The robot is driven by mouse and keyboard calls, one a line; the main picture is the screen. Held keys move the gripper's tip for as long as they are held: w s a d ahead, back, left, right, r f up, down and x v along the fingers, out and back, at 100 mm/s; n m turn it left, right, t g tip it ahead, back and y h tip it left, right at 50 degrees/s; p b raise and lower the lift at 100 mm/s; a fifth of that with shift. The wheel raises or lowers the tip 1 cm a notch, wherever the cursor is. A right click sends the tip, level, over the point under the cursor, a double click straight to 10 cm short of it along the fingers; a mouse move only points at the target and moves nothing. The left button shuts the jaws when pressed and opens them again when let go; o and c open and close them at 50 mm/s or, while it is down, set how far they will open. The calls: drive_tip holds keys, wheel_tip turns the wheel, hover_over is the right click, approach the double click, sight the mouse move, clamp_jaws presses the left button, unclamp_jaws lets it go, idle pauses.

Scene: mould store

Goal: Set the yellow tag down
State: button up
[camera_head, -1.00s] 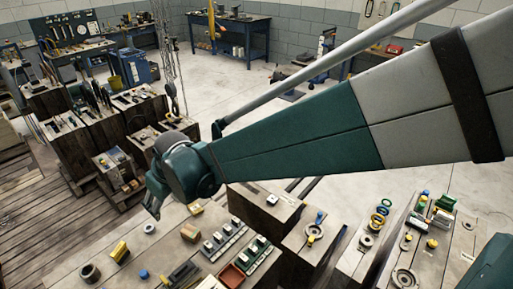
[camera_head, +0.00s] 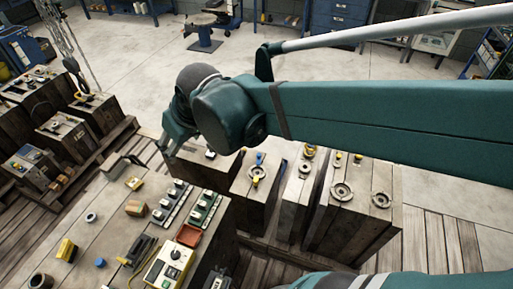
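No thing in view can be told for sure as the yellow tag. A small flat yellow-and-white piece (camera_head: 133,183) lies on the near wooden worktop (camera_head: 105,218), and a yellow block (camera_head: 66,250) sits further left on it. My arm reaches in from the right, and its wrist is above the worktop's far edge. A small grey shape that looks like my gripper (camera_head: 122,162) shows below and left of the wrist. Its fingers are too small and partly hidden, so I cannot tell whether they hold anything.
The worktop carries a red tray (camera_head: 188,236), a brown block (camera_head: 136,208), a blue cap (camera_head: 100,263), a dark ring (camera_head: 41,281) and a yellow control box (camera_head: 168,265). Wooden blocks with metal rings (camera_head: 342,191) stand to the right. Bare worktop shows between the small pieces.

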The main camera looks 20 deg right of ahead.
drive_tip(key=s+d+m+h, duration=0.1)
drive_tip(key=s+d+m, duration=0.1)
drive_tip(key=s+d, duration=0.3)
drive_tip(key=s+d+m+t+h, duration=0.1)
drive_tip(key=s+d+m, duration=0.2)
drive_tip(key=d, duration=1)
drive_tip(key=s, duration=0.3)
drive_tip(key=shift+s+d+f+t, duration=0.2)
drive_tip(key=shift+s+d+t, duration=0.05)
drive_tip(key=shift+t, duration=0.05)
